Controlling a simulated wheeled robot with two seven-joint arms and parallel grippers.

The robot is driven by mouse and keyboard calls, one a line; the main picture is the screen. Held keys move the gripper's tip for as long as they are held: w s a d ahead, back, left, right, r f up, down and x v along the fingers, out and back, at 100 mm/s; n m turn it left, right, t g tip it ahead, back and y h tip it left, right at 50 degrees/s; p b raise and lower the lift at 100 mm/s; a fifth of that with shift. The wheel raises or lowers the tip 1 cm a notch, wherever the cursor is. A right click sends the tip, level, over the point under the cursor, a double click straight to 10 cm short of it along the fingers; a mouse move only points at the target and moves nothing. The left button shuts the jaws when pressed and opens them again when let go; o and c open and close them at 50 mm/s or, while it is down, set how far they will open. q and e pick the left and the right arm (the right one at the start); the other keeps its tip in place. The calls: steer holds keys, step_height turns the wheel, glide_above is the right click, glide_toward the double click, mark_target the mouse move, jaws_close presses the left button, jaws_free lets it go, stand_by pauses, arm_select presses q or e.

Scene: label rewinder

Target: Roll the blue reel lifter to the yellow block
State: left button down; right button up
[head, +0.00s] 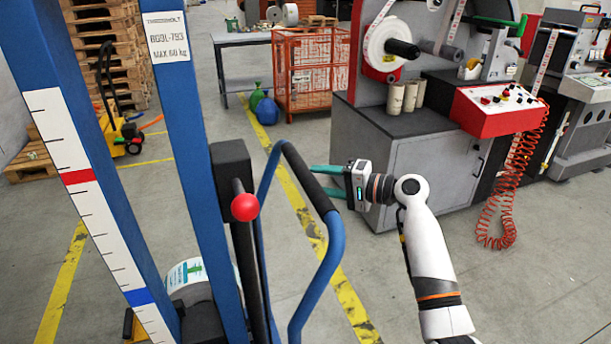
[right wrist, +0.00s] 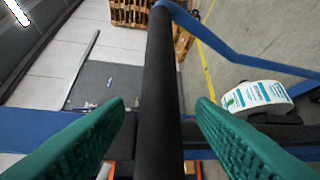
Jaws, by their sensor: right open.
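The blue reel lifter (head: 182,110) fills the left of the head view, with a scaled mast, a red knob and a looped handle. The handle's black grip (head: 305,174) slants down to the right; in the right wrist view the black grip (right wrist: 161,75) runs between the green fingers. My right gripper (head: 322,181) is open around the grip, with gaps on both sides. A white label reel (head: 188,273) sits low behind the mast. A small yellow piece (head: 134,326) shows at the lifter's foot; I cannot tell whether it is the yellow block. My left gripper is not in view.
A grey machine cabinet (head: 400,165) with a red control box (head: 490,108) stands at the right. A red cage (head: 312,78), a table (head: 245,40) and wooden pallets (head: 105,45) stand behind. Yellow floor lines (head: 312,228) cross the open concrete floor.

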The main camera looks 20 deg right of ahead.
mark_target(305, 178)
steer(key=x, duration=0.5)
jaws_close()
